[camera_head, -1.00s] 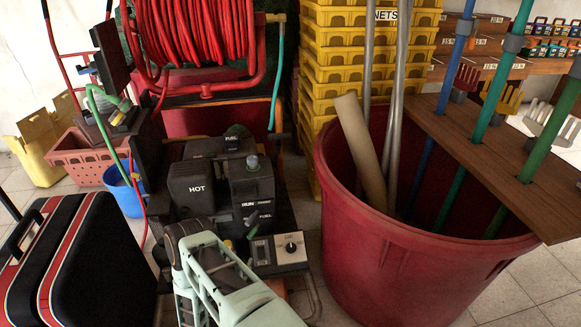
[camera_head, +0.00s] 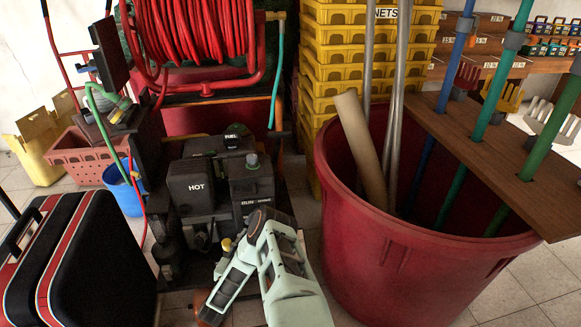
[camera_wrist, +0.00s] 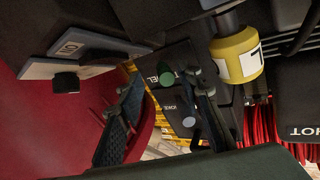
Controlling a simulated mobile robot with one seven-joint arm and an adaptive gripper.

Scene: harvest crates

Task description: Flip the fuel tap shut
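The fuel tap shows in the wrist view as a small green handle (camera_wrist: 167,77) on a dark panel, beside white lettering that is partly readable as fuel. My gripper (camera_wrist: 160,115) is open, its two dark fingers apart. The green handle appears between and beyond the fingers, closer to the right one; I cannot tell whether they touch. In the head view my pale green arm covers the tap and the gripper. The black engine (camera_head: 200,185) marked HOT stands behind the arm.
A yellow cylinder (camera_wrist: 237,55) sits close right of the fingers. A control box with a black knob (camera_wrist: 66,82) is at the left. The large red tub (camera_head: 400,270) stands right of the arm. A black case (camera_head: 95,260) stands at left.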

